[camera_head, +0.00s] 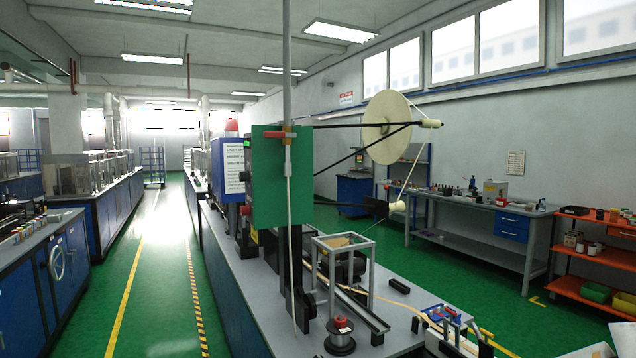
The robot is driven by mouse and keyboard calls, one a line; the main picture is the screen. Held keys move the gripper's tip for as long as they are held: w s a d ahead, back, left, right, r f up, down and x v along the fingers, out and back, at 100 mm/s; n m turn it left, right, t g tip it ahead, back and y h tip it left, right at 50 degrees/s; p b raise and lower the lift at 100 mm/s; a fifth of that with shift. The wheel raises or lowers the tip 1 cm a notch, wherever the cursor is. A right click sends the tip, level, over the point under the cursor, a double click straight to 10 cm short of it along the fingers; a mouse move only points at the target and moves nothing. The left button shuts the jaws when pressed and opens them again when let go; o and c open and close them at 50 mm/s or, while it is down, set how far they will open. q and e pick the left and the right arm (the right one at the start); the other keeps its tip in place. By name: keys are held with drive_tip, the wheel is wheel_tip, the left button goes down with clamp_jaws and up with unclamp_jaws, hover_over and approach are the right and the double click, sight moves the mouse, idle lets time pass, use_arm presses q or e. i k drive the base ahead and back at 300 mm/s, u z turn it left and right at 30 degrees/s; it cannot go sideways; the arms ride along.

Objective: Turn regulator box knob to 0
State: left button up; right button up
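No part I can surely call a regulator box or its knob shows in the head view. A green box-like panel (268,180) stands upright on the workbench at the centre, with dark control faces seen edge-on at its left side. A blue cabinet (229,168) with a white text sign and a red lamp on top stands just behind it. Any knob there is too small or turned away to make out, and so is its setting. Neither of my grippers is in view.
The grey workbench (245,290) carries a tape machine with a large cream reel (387,127), arms and a metal frame (343,262). A spool (340,338) sits at its front edge. A green floor aisle (150,290) lies open on the left. A blue bench (45,270) borders it.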

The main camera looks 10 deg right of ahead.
sight(244, 176)
drive_tip(key=u, duration=1.3)
drive_tip(key=i, duration=1.4)
drive_tip(key=z, duration=0.2)
